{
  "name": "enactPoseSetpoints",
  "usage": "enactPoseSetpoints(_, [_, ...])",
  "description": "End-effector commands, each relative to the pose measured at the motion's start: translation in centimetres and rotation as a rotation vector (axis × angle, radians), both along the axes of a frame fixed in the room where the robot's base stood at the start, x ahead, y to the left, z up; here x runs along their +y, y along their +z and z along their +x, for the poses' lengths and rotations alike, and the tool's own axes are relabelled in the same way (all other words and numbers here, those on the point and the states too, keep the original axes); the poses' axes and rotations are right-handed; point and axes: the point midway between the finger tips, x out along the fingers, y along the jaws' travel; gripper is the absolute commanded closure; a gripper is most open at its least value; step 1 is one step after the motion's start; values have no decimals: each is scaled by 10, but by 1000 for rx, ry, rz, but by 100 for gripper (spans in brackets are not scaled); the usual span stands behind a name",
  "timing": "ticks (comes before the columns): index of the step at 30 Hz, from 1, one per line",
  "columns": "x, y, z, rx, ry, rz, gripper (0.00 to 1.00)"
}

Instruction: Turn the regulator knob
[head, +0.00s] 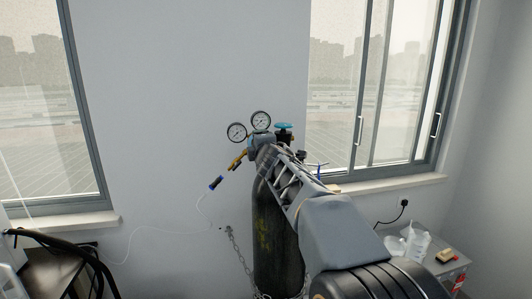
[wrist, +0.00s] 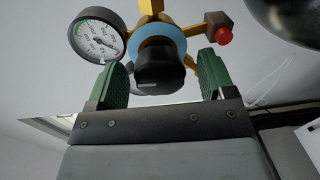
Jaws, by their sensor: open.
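The black regulator knob (wrist: 158,72) shows in the wrist view, in front of a blue ring and brass fittings. My gripper (wrist: 163,66) is open, with one green-padded finger on each side of the knob. Gaps show between the knob and both fingers, so it does not grip the knob. In the head view my gripper (head: 266,147) is at the top of the dark gas cylinder (head: 270,240), and it hides the knob. A round pressure gauge (wrist: 98,35) is left of the knob in the wrist view.
Two gauges (head: 237,132) (head: 261,119) and a teal valve handle (head: 284,127) stand atop the cylinder. A chain (head: 237,250) runs to the cylinder. A side table (head: 445,268) with plastic containers stands right.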

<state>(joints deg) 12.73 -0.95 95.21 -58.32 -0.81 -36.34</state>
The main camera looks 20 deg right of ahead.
Motion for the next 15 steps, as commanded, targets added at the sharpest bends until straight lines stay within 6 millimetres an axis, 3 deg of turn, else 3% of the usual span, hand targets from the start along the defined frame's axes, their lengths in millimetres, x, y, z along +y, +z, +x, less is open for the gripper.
enactPoseSetpoints(15, [20, 9, -97, -2, -1, 0, 24])
